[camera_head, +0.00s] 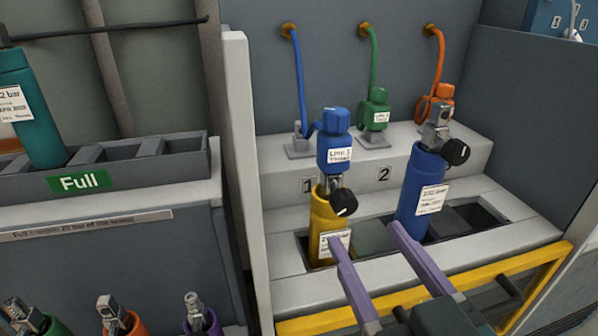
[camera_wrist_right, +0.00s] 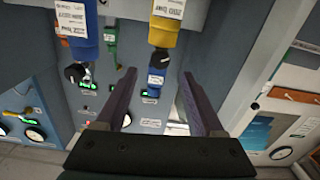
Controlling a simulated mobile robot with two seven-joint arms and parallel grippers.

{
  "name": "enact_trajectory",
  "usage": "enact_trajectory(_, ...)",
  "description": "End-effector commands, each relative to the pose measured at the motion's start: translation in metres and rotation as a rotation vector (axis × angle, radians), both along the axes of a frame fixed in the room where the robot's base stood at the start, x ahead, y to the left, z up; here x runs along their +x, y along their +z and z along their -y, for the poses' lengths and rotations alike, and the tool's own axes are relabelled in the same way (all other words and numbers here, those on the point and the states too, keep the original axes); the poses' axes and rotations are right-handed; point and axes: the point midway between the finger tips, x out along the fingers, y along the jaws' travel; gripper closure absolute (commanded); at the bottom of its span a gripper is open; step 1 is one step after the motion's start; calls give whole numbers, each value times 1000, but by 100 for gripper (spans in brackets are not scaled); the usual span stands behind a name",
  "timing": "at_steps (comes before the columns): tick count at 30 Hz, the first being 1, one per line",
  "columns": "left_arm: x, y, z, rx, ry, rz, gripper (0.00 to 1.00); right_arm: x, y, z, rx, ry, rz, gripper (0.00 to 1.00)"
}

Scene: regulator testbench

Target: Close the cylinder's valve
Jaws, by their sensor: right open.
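A yellow cylinder (camera_head: 324,222) stands in the bench slot below the label 1. A blue regulator (camera_head: 335,145) sits on its top, and its black valve knob (camera_head: 343,202) faces the front. A blue cylinder (camera_head: 420,190) stands to its right with its own black valve knob (camera_head: 456,151) and no regulator on it. My right gripper (camera_head: 365,235) is open and empty, its purple fingers pointing toward the cylinders from the front. In the right wrist view, the yellow cylinder (camera_wrist_right: 165,35) and blue cylinder (camera_wrist_right: 78,30) appear inverted beyond the fingers. My left gripper is not in view.
A yellow rail (camera_head: 510,268) runs along the bench front. A white divider (camera_head: 240,150) separates the bench from the "Full" rack (camera_head: 190,145), which holds a teal cylinder (camera_head: 30,110).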

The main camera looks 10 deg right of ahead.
Motion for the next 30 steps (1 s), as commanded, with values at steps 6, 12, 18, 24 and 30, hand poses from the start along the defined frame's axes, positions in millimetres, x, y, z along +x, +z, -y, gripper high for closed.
enact_trajectory(6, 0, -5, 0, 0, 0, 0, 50, 42, 0, -2, 0, 1, 3, 30)
enact_trajectory(12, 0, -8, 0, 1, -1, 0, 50, 61, 0, -2, 1, 1, 1, 30)
enact_trajectory(18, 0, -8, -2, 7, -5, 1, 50, 64, 0, -2, 1, 1, -1, 30)
enact_trajectory(24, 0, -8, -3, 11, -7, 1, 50, 63, 0, -3, 1, 2, -1, 41)
enact_trajectory(30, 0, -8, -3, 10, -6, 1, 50, 63, 0, -3, 1, 2, -1, 64)
